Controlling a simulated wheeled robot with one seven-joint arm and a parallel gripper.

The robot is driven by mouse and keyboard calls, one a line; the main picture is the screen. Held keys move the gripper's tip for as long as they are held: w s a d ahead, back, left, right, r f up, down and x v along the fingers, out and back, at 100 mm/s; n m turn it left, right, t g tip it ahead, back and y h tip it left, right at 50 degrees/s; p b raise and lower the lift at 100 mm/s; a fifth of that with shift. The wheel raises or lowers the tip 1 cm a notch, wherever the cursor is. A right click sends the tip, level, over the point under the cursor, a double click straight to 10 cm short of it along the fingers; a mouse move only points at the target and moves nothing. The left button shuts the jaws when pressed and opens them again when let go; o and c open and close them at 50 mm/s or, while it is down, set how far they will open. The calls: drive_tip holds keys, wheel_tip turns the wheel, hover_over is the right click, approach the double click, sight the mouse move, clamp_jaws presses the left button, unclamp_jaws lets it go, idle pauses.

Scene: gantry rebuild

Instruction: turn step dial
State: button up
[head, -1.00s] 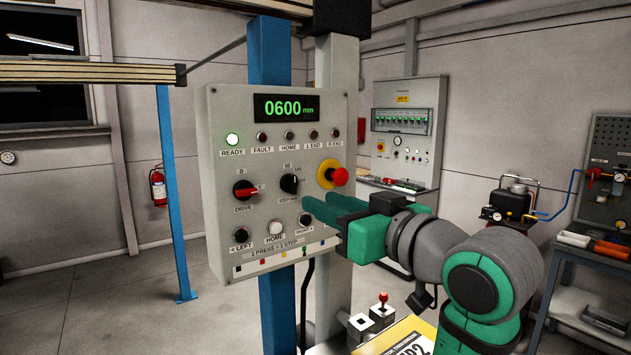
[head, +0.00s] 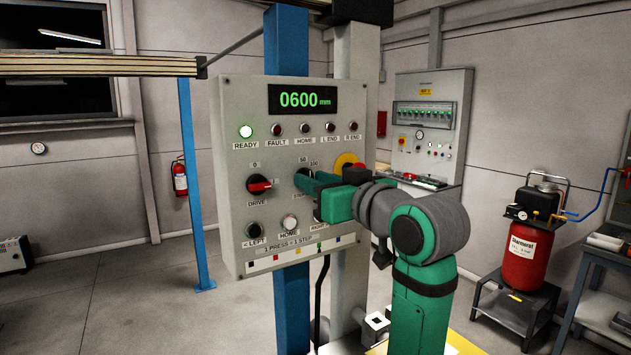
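The control panel (head: 225,160) hangs on a blue and a grey post. The step dial (head: 299,172) is the black knob in its middle row, under the 50 and 100 marks. It is mostly hidden behind my gripper (head: 305,183). My green fingers reach left to the panel face at the dial. I cannot tell whether they touch or grip it, or how far apart they are.
The red emergency stop (head: 353,169) with its yellow ring sits just right of my fingers, partly hidden. The red DRIVE switch (head: 259,184) is to the left. The LEFT (head: 254,230) and HOME (head: 290,223) buttons are below. Open floor lies left of the panel.

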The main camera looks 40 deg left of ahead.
drive_tip(key=shift+w+a, duration=0.15)
clamp_jaws()
drive_tip(key=shift+m, duration=0.3)
drive_tip(key=m, duration=1.7)
drive_tip(key=shift+w+f, duration=0.2)
drive_tip(key=shift+f, duration=0.1)
drive_tip(key=shift+m, duration=0.3)
